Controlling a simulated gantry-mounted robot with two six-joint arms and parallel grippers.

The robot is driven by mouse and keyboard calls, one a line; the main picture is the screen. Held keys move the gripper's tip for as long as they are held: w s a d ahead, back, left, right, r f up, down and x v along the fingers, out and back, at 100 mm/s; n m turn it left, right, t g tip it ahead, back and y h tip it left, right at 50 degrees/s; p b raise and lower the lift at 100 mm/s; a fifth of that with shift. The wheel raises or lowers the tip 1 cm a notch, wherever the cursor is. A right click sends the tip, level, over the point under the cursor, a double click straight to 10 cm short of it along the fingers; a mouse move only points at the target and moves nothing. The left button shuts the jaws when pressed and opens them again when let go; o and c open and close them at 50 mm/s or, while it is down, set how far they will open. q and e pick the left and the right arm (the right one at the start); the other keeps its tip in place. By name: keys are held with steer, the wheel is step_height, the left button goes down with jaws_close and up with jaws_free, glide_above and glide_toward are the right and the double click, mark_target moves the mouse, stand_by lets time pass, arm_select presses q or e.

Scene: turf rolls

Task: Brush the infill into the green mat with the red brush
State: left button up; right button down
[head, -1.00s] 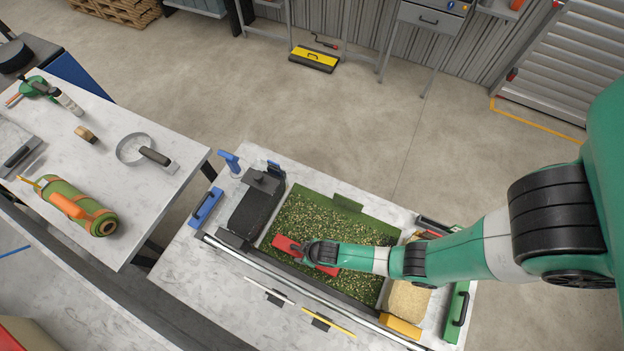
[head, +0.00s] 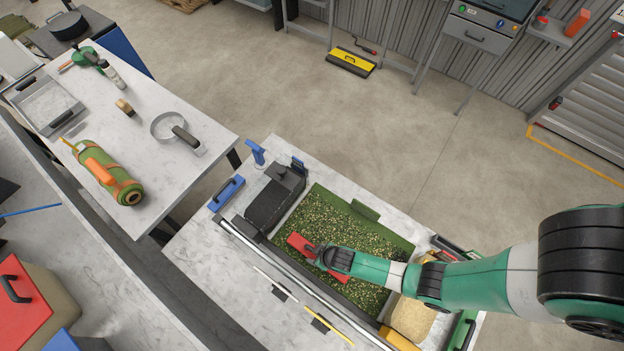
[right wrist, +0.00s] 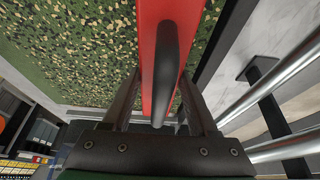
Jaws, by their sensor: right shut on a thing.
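The green mat (head: 347,230) lies on the white table, its surface speckled with tan infill grains. The grains also show on the mat in the right wrist view (right wrist: 70,45). The red brush (head: 301,243) lies across the near left part of the mat. My right gripper (head: 318,256) is shut on the brush's dark handle (right wrist: 168,60); the red body (right wrist: 150,80) shows beside it in the right wrist view. Whether the bristles touch the mat is hidden. My left gripper is not in view.
A black block-like tool (head: 275,200) stands at the mat's left end. A pile of tan infill (head: 410,318) sits at its right end. A metal rail (head: 270,255) runs along the near edge. A side table (head: 150,110) holds a green roll (head: 108,172).

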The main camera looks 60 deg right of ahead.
mark_target(308, 246)
steer(key=shift+w+d+f+b, duration=0.1)
steer(key=shift+w+b, duration=0.25)
steer(key=shift+w, duration=0.3)
steer(key=shift+w+d+b, duration=0.1)
steer(key=shift+w+b, duration=0.25)
steer(key=shift+w, duration=0.65)
step_height(308, 246, up, 7)
steer(key=p, duration=0.7)
steer(key=shift+r, duration=0.2)
steer(key=shift+f, duration=0.1)
